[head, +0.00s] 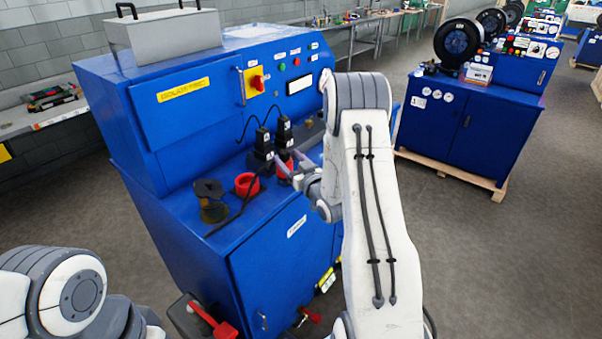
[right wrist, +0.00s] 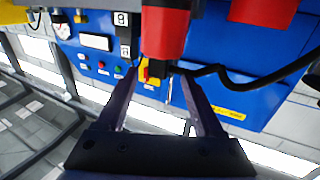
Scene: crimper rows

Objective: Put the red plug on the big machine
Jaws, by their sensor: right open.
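The big blue machine (head: 190,130) stands left of centre in the head view. A red cylindrical part (head: 284,170), which looks like the red plug, is on its work ledge beside my right gripper (head: 290,162). A second red round part (head: 246,184) is to its left. In the right wrist view a red cylinder (right wrist: 166,38) with a dark end is just beyond and between the spread fingers of my right gripper (right wrist: 158,82). The gripper is open and holds nothing; contact cannot be told. My left arm shows at the lower left, but its gripper is out of view.
Two black blocks (head: 284,131) with thin cables stand behind the red parts. A dark round tool (head: 210,199) sits at the ledge's left. A yellow panel with a red switch (head: 256,83) is above. Another blue machine (head: 455,125) stands right, with open floor between.

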